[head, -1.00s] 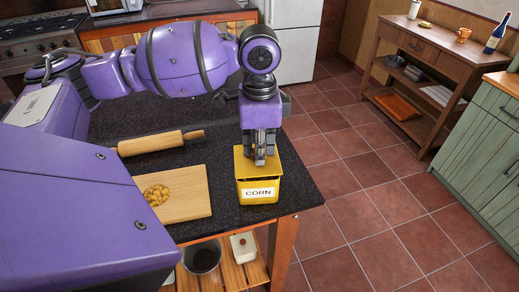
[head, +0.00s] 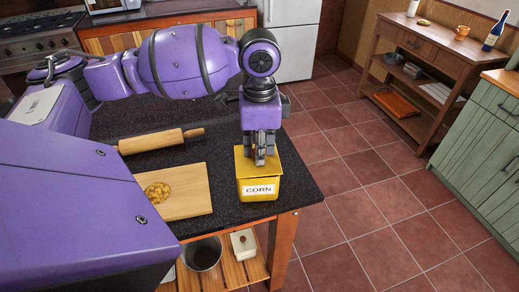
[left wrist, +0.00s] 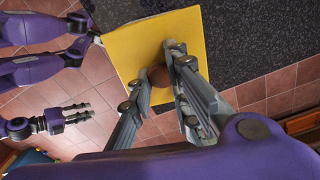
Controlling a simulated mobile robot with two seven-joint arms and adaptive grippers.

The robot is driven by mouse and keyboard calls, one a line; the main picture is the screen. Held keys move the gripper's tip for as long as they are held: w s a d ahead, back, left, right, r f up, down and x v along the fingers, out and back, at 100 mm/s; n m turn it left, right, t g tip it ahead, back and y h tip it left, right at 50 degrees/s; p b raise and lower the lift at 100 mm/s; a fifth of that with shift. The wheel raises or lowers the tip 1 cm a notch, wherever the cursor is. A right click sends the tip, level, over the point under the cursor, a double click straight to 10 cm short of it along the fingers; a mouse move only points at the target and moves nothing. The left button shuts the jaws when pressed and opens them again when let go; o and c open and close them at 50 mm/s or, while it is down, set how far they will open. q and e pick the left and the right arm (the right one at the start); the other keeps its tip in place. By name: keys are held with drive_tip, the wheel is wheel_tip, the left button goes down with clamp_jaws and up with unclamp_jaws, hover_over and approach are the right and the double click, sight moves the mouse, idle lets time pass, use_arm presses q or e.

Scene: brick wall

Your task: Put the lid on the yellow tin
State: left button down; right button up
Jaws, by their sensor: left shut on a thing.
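The yellow tin (head: 275,192) with a CORN label stands upright at the front right corner of the dark counter. The square yellow lid (head: 243,168) lies over its top, roughly lined up with the rim. No clear gap shows between them from here. My left gripper (head: 260,160) points down and is shut on the lid's round brown knob (left wrist: 157,76). In the left wrist view the lid (left wrist: 130,45) hides the tin. My right gripper (left wrist: 86,111) shows in the left wrist view, well away over the floor, open and empty.
A cutting board (head: 188,204) with yellow pieces lies left of the tin. A rolling pin (head: 155,142) lies behind it. The counter's right edge is close to the tin. A pot (head: 204,256) and a small white box (head: 243,245) sit on the shelf below.

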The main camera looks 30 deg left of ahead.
use_arm(q)
drive_tip(key=c, duration=1.7)
unclamp_jaws()
drive_tip(key=shift+o, duration=0.7)
drive_tip(key=o, duration=0.5)
drive_tip(key=shift+r, duration=0.1)
